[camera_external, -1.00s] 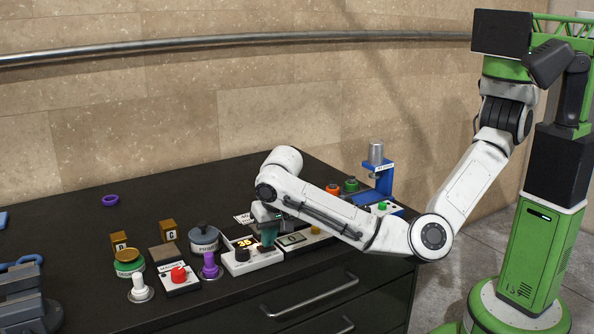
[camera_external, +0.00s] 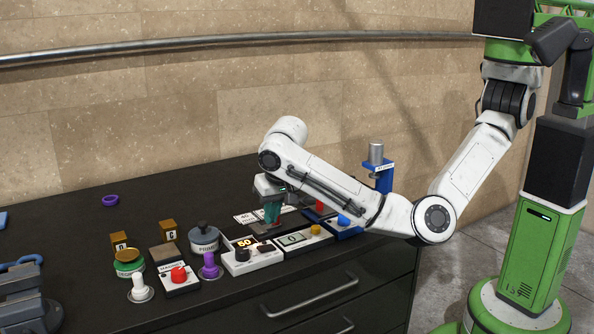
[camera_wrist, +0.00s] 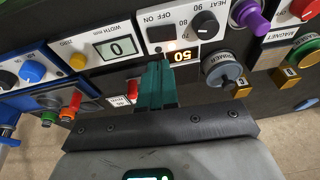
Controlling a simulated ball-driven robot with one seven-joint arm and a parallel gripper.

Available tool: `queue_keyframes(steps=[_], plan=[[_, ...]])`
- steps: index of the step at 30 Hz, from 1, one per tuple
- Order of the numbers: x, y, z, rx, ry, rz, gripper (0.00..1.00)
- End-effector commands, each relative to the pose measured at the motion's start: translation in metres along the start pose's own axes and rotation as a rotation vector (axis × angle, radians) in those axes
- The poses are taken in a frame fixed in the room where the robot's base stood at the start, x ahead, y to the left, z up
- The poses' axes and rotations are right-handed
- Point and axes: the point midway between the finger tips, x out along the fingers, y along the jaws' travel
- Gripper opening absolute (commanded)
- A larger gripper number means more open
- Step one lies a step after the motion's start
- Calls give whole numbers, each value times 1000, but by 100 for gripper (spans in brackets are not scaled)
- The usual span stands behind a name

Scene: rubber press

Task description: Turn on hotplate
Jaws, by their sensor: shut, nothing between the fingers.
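The hotplate control is a white box (camera_external: 262,260) on the black bench. Its orange display (camera_external: 244,243) is lit and reads 50; it also shows in the wrist view (camera_wrist: 183,57). The black HEAT knob (camera_wrist: 205,23) sits beside the "ON OFF" label, with a small dark switch (camera_wrist: 158,50) below that label. My gripper (camera_external: 271,222) has its teal fingers together and empty. It stands above and behind the box, apart from the switch. In the wrist view the fingertips (camera_wrist: 157,68) point toward the box's edge near the display.
A width box (camera_external: 303,238) with a yellow-orange knob adjoins on the right. A grey round pot-like item (camera_external: 204,238) and a purple knob (camera_external: 209,266) stand to the left, near a magnet box (camera_external: 179,283) with a red knob. The bench's left back is mostly clear.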

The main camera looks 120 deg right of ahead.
Motion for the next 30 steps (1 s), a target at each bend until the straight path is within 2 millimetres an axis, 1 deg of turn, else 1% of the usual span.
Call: queue_keyframes(steps=[3, 6, 9, 12, 17, 30], plan=[[-23, 5, 1, 1, 1, -2, 0], [-41, 9, 1, 1, -1, -1, 0], [-55, 12, 1, 1, -1, 0, 0], [-65, 14, 1, 1, -1, 0, 0], [-71, 16, 1, 0, -2, 2, 0], [-71, 16, 1, 0, -2, 2, 0]])
